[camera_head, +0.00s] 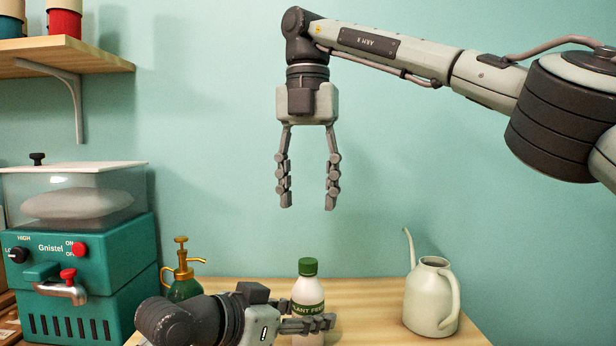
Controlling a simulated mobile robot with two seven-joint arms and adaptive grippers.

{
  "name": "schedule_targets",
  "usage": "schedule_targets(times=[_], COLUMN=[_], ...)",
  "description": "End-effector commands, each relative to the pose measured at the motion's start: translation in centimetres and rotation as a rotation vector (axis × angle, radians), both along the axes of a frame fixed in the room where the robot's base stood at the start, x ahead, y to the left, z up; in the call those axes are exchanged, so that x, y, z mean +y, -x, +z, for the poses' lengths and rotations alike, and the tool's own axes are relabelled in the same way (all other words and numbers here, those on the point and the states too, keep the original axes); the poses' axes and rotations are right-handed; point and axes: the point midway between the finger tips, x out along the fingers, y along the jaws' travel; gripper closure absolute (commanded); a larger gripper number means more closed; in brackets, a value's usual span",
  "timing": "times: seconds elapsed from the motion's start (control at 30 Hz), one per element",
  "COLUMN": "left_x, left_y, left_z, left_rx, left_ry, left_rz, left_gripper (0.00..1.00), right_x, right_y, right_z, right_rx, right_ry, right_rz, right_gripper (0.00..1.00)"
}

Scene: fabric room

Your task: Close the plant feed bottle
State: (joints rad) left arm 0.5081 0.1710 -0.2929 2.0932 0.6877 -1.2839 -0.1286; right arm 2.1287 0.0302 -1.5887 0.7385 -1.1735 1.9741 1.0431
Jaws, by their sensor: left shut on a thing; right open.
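The plant feed bottle (308,293) is white with a green label reading "PLANT FE…" and stands upright on the wooden table. A green cap (308,267) sits on top of its neck; I cannot tell how tight it is. My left gripper (308,325) reaches in from the left and is shut around the lower part of the bottle, hiding some of it. My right gripper (308,205) hangs fingers down above the bottle, open and empty, with a clear gap between its fingertips and the cap.
A green spray bottle (184,288) with a brass pump stands behind my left arm. A pale watering can (433,300) stands to the right. A teal machine (75,270) fills the left side. A shelf (65,55) is at upper left. Bare table (365,300) lies between bottle and can.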

Motion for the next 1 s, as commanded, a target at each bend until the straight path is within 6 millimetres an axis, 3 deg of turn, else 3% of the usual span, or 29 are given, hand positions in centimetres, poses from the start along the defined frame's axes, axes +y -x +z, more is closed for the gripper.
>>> schedule_targets(times=[0.2, 0.53, 0.57, 0.6, 0.77, 1.0], left_x=[0.0, 0.0, 0.0, 0.0, 0.0, 0.0], left_y=[0.0, 0.0, 0.0, 0.0, 0.0, 0.0], left_z=[-0.1, 0.0, 0.0, 0.0, 0.0, 0.0], left_rx=[0.001, 0.001, 0.001, 0.001, 0.001, 0.000], left_ry=[-0.001, -0.001, -0.001, -0.001, -0.001, 0.000], left_rz=[0.000, 0.000, 0.000, 0.000, 0.000, 0.000], left_gripper=[1.00, 1.00, 0.57, 0.52, 0.34, 0.34], right_x=[0.0, 0.0, 0.0, 0.0, 0.0, 0.0], right_y=[0.0, 0.0, 0.0, 0.0, 0.0, 0.0], right_z=[2.1, 2.4, 2.4, 2.4, 2.4, 2.4], right_rx=[-0.001, -0.001, -0.001, -0.001, -0.001, 0.000], right_ry=[0.000, 0.000, 0.000, 0.000, 0.000, 0.000], right_rz=[-0.001, 0.000, 0.000, 0.000, 0.000, 0.000], right_gripper=[0.52, 0.52, 0.52, 0.52, 0.52, 0.52])
